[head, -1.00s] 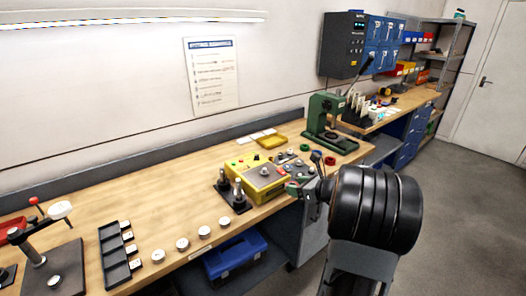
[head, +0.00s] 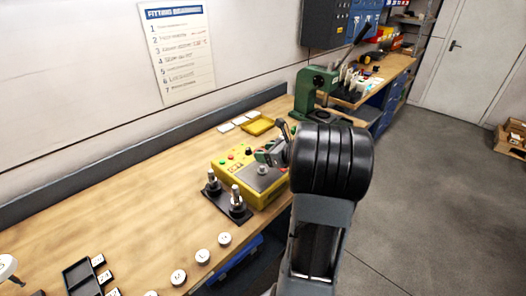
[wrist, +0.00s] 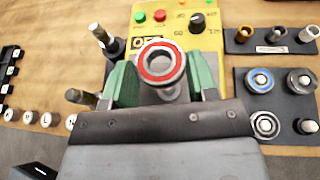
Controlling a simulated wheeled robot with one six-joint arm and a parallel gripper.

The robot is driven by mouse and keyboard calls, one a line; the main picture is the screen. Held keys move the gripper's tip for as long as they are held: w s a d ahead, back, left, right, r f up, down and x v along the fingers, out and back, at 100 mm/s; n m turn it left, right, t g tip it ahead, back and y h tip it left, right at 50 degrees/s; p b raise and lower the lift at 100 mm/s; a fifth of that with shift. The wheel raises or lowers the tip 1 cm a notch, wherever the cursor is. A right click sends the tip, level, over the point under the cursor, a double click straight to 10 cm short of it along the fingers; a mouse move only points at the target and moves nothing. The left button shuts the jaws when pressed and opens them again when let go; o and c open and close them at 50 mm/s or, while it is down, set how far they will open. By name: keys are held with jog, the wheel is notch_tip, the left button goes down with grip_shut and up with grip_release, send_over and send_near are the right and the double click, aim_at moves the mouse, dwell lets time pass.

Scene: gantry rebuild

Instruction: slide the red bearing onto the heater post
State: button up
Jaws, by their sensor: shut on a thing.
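My gripper (wrist: 163,80) has green fingers shut on the red bearing (wrist: 163,62), a metal ring with a red band. The wrist view shows the bearing's open bore facing up, above the yellow heater (wrist: 143,12). In the head view, the yellow heater (head: 228,178) stands on the bench with a short silver post (head: 262,170) on its grey top plate. My gripper (head: 270,153) is over the heater's far right part, near the post. The head view does not clearly show the bearing. Whether the bore lines up with the post, I cannot tell.
A black base with two upright posts (head: 237,198) stands left of the heater. A tray (wrist: 240,90) with other bearings lies at right in the wrist view. A green press (head: 316,90) and yellow tray (head: 258,126) are behind. White round pieces (head: 203,256) line the front edge.

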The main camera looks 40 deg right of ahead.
aim_at(264, 168)
jog(key=shift+f+b, duration=0.45)
jog(key=shift+f, duration=0.1)
jog(key=shift+s+f+b, duration=0.1)
jog(key=shift+f+b, duration=1.7)
jog(key=shift+f, duration=0.45)
jog(key=shift+a+f+b, duration=0.1)
jog(key=shift+f+b, duration=0.25)
jog(key=shift+f, duration=0.15)
jog(key=shift+c, duration=1.3)
jog(key=shift+s+f, duration=0.1)
jog(key=shift+f, duration=0.05)
jog(key=shift+c, duration=1.1)
jog(key=shift+f, duration=0.2)
grip_shut()
jog(key=o, duration=1.1)
grip_release()
jog(key=o, duration=0.4)
jog(key=shift+r, duration=0.1)
jog(key=shift+o, duration=0.2)
jog(key=shift+r, duration=0.1)
